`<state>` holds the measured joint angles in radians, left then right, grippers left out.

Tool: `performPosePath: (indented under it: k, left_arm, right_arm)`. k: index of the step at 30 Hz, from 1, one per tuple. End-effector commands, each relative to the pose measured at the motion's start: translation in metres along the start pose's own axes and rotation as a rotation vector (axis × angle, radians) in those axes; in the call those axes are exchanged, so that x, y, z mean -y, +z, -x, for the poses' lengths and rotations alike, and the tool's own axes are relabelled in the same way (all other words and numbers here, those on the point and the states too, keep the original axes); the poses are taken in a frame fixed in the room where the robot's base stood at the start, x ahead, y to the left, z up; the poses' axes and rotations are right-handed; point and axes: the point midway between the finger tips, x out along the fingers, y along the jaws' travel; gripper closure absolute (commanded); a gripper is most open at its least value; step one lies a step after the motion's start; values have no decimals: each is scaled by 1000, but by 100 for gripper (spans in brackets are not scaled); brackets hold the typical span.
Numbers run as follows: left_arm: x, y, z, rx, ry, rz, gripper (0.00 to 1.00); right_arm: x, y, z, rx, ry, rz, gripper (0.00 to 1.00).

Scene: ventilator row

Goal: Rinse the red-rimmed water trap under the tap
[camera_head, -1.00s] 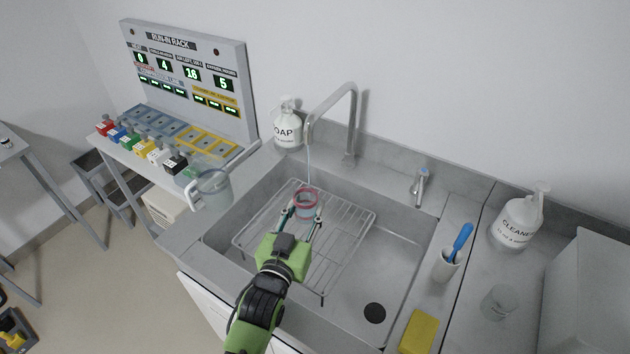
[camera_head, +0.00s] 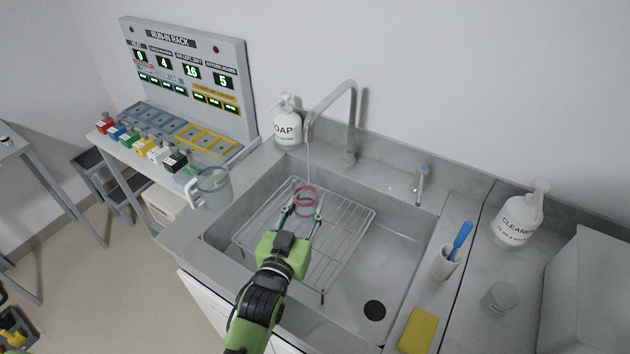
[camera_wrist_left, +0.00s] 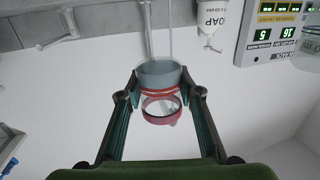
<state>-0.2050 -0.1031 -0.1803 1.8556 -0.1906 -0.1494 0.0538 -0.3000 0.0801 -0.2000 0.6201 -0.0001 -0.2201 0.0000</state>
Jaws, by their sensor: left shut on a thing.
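The red-rimmed water trap (camera_head: 306,200) is a small clear cup with a red ring, held over the wire rack in the sink. My left gripper (camera_head: 302,213) is shut on it from the near side. The left wrist view shows the trap (camera_wrist_left: 160,76) between the two fingertips of my left gripper (camera_wrist_left: 160,98), with its red rim toward the camera. The tap (camera_head: 350,115) arches over the sink. A thin stream of water (camera_head: 309,164) falls from its spout to the trap. My right gripper is not in view.
A wire rack (camera_head: 345,240) stands in the sink (camera_head: 400,265). A soap bottle (camera_head: 287,122) and a clear jug (camera_head: 212,188) stand left of the tap. At right are a tap lever (camera_head: 421,185), brush cup (camera_head: 446,265), yellow sponge (camera_head: 418,332), cleaner bottle (camera_head: 516,220) and clear beaker (camera_head: 500,299).

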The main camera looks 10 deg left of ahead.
Motion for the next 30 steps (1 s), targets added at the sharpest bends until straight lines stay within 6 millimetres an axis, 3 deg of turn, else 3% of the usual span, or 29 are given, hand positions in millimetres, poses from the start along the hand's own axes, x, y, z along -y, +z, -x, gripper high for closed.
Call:
performPosePath:
  k: [8, 24, 30]
  left_arm:
    - [0, -2, 1, -1, 0, 0, 89]
    - [4, -33, 40, 0, 0, 0, 89]
    - [5, -38, 51, 1, 0, 1, 89]
  right_arm:
    - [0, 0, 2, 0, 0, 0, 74]
    - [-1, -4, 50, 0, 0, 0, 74]
    - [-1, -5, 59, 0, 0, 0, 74]
